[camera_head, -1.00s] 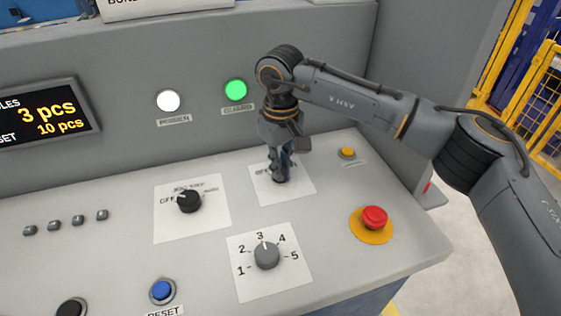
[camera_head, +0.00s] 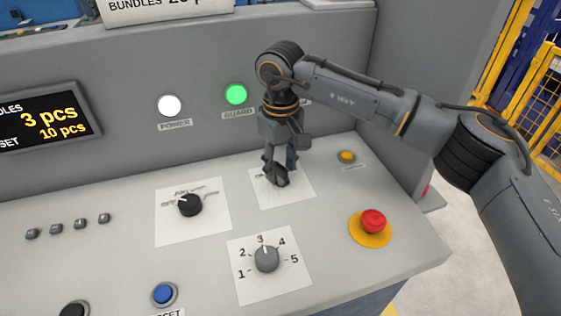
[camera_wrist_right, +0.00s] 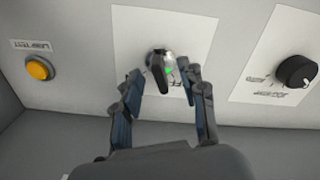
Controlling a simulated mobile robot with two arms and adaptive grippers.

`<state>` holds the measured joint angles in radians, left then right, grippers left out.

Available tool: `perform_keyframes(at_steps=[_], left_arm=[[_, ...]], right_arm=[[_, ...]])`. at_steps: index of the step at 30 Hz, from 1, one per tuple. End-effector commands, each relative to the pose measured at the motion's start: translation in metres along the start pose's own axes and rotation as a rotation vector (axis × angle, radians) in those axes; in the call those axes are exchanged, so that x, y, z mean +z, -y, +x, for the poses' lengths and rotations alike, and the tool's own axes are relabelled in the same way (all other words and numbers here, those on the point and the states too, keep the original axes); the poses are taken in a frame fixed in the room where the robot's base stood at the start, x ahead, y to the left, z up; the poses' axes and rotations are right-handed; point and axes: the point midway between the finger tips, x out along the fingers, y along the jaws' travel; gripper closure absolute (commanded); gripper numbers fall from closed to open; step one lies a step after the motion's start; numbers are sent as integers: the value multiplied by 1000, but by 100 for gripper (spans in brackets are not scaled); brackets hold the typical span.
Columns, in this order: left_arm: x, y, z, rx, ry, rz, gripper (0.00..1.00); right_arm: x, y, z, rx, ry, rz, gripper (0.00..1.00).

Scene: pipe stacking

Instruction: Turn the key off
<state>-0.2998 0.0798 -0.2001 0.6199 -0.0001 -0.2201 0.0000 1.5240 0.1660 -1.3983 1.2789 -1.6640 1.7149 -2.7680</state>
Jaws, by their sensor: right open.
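The key switch sits on a white label plate (camera_head: 299,190) on the sloped panel. In the head view my right gripper (camera_head: 277,180) is over it and hides most of it. In the right wrist view the key (camera_wrist_right: 157,74), with a dark grip and a bright metal collar, stands between and just beyond the two fingertips of my right gripper (camera_wrist_right: 160,76). The fingers are apart, one on each side of the key, and I see no clear contact. The label text is partly hidden. My left gripper is in neither view.
A black selector knob (camera_head: 190,204) is left of the key plate, and a grey numbered dial (camera_head: 267,258) is below it. A red emergency button (camera_head: 373,222) and a yellow button (camera_head: 346,156) are to the right. The lit green guard lamp (camera_head: 236,95) is on the upright face behind.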

Motion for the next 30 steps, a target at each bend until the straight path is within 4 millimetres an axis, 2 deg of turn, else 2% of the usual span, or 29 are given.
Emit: perform_keyframes(at_steps=[3,7,30], left_arm=[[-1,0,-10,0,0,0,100],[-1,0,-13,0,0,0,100],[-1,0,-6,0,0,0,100]], right_arm=[[0,0,-16,0,-1,0,58],[0,0,-24,0,0,0,58],[0,0,-20,-1,1,-4,58]])
